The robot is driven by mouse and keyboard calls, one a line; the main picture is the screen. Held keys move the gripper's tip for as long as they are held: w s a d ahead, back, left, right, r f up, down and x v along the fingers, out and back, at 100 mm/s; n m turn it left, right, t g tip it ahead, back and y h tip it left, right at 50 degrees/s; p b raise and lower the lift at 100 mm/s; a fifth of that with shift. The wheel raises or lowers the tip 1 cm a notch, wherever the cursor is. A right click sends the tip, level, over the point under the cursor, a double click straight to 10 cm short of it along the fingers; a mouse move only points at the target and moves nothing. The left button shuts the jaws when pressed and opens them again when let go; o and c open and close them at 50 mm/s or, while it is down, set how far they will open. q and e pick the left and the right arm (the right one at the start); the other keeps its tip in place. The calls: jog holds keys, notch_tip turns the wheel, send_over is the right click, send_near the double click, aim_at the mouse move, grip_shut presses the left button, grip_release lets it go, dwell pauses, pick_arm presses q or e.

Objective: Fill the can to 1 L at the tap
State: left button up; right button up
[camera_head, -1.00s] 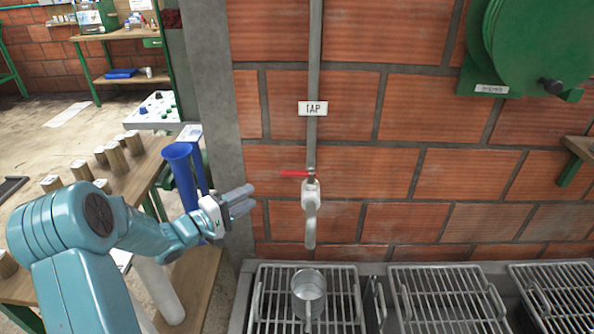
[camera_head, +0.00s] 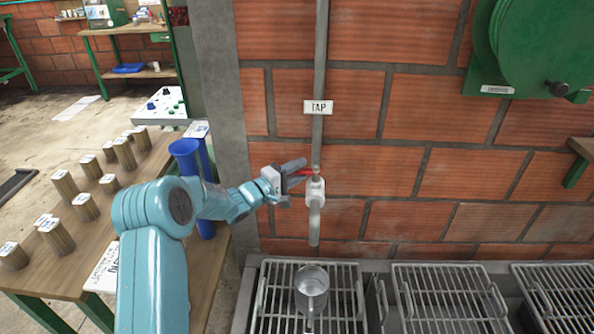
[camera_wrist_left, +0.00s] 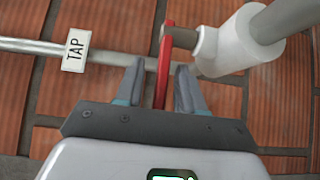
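The tap (camera_head: 315,205) is a white spout on a grey pipe against the brick wall, under a TAP sign (camera_head: 318,107). Its red lever handle (camera_head: 303,172) points left. My left gripper (camera_head: 293,172) is at the lever. In the left wrist view the red lever (camera_wrist_left: 164,70) lies between the two open fingers (camera_wrist_left: 160,88), with a gap visible on the right side. The metal can (camera_head: 311,284) stands on the left grate below the spout, its handle toward me. Whether water is in it is unclear. My right gripper is not in view.
Metal grates (camera_head: 440,300) run along the basin to the right. A wooden table (camera_head: 150,205) with several labelled cylinders stands at left, near a blue funnel-like object (camera_head: 186,150). A green reel (camera_head: 535,45) hangs upper right.

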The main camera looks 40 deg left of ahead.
pick_arm(q)
jog(key=shift+w+f, duration=0.1)
grip_shut()
jog(key=shift+s+d+n+y+b, duration=0.3)
jog(key=shift+n+y+b, duration=0.65)
jog(key=shift+y+b, duration=0.7)
jog(key=shift+s+d+n+y+b, duration=0.35)
jog(key=shift+n+y+b, duration=0.75)
jog(key=shift+b, duration=0.85)
jog(key=shift+s+d+n+y+b, duration=0.3)
jog(key=shift+n+y+b, duration=0.55)
jog(key=shift+y+b, duration=0.85)
grip_release()
jog(key=shift+s, duration=0.1)
jog(key=b+v, duration=0.2)
jog(key=v, duration=1.4)
jog(key=shift+r, duration=0.25)
